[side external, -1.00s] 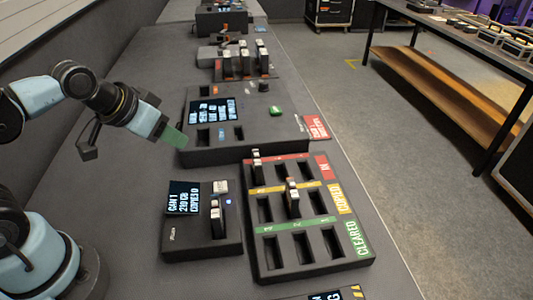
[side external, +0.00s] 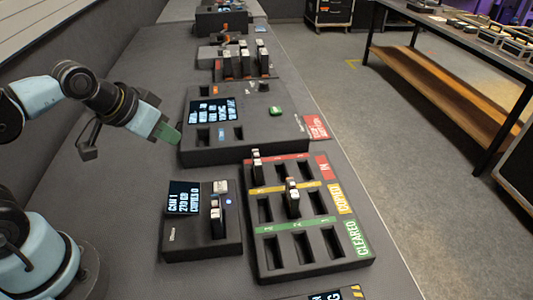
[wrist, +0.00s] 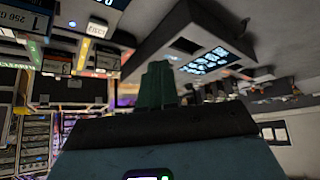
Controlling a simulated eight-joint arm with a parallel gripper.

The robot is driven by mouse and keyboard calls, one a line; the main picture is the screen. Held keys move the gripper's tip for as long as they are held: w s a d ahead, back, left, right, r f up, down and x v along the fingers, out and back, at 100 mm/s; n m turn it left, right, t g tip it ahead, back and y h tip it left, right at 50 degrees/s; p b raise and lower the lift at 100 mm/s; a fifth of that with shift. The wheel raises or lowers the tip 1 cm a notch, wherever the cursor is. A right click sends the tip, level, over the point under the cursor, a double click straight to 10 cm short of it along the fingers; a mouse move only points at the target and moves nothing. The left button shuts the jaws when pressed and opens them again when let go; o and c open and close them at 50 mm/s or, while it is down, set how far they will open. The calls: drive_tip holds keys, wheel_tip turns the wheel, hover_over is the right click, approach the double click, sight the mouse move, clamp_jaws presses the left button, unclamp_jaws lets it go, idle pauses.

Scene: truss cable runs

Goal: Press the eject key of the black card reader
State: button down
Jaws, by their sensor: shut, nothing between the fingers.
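The small black card reader (side external: 203,240) stands at the lower middle of the side external view. It has a lit text screen (side external: 183,198), a card (side external: 216,217) upright in its slot, a pale key (side external: 220,186) at its back right and a round blue-lit spot (side external: 228,201) by the card. The lettering on the pale key is too small to read there. My gripper (side external: 170,136) has green fingers, which are shut and empty. It is up and left of the reader, beside the larger dark console, apart from the reader. The green fingers also show in the wrist view (wrist: 157,85).
The larger console (side external: 245,150) with a screen and green button stands behind the reader. A card tray (side external: 310,255) with red, yellow and green rows is close on its right. Bare bench lies left of the reader. More devices stand farther back.

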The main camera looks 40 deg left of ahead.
idle(0.8)
wheel_tip(320, 180, up, 2)
drive_tip(key=m+t+h, duration=0.1)
drive_tip(key=m+t, duration=0.1)
drive_tip(key=m, duration=0.9)
hover_over(217, 189)
drive_tip(key=shift+f, duration=4.4)
drive_tip(key=shift+f, duration=0.15)
drive_tip(key=shift+f, duration=0.3)
